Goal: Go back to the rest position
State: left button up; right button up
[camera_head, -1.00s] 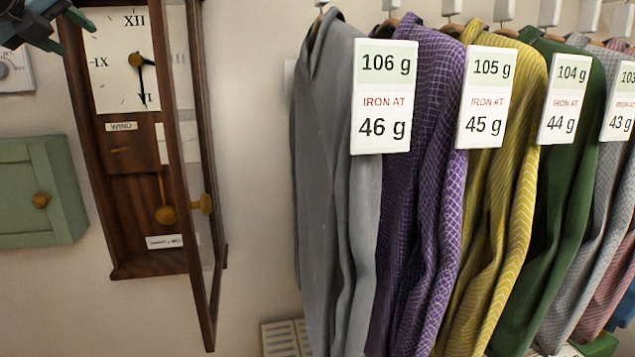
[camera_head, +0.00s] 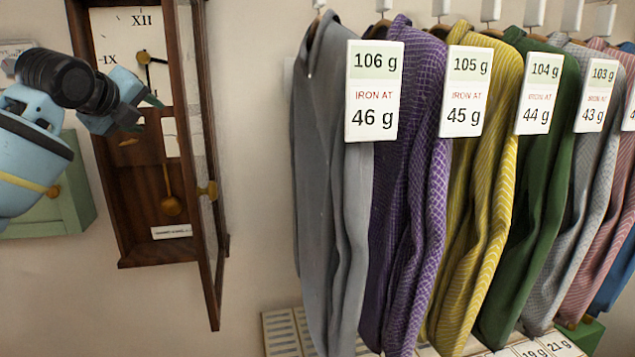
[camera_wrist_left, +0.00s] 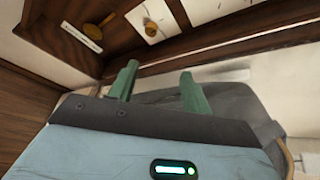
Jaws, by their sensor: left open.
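My left gripper (camera_head: 152,112) is in front of the wall clock (camera_head: 148,237) at the left of the head view, over the lower part of its dial. Its green fingers are apart with nothing between them, and they also show in the left wrist view (camera_wrist_left: 158,88). The clock has a dark wooden case, a white dial (camera_head: 122,37) and a brass pendulum (camera_head: 171,205). Its glazed door (camera_head: 207,160) stands open, hinged out to the right. My arm hides part of the case and dial. My right gripper is not in view.
A row of hanging shirts fills the right side, led by a grey shirt (camera_head: 325,190) with a weight tag (camera_head: 373,90). A green wall cabinet (camera_head: 75,205) is partly hidden behind my arm. Bare wall (camera_head: 256,150) lies between the clock door and the shirts.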

pick_arm(q)
notch_tip(320, 180, down, 38)
jog(key=s+n+g, duration=0.2)
jog(key=n, duration=0.6)
jog(key=s+f+n, duration=0.5)
jog(key=s+f, duration=0.9)
jog(key=f, duration=0.4)
jog(key=s+f+n+g, duration=0.15)
jog(key=s+f, duration=0.25)
jog(key=s, duration=0.5)
jog(key=s+d+f+n, duration=0.1)
jog(key=s+f+n, duration=0.25)
jog(key=s, duration=0.55)
jog(key=s+f+n+g, duration=0.1)
jog(key=s+f, duration=0.3)
jog(key=s, duration=0.6)
jog(key=d+n, duration=0.5)
jog(key=d, duration=0.7)
jog(key=shift+s+f+n+t+h, duration=0.35)
jog(key=shift+n+h, duration=0.05)
jog(key=shift+s+a, duration=0.1)
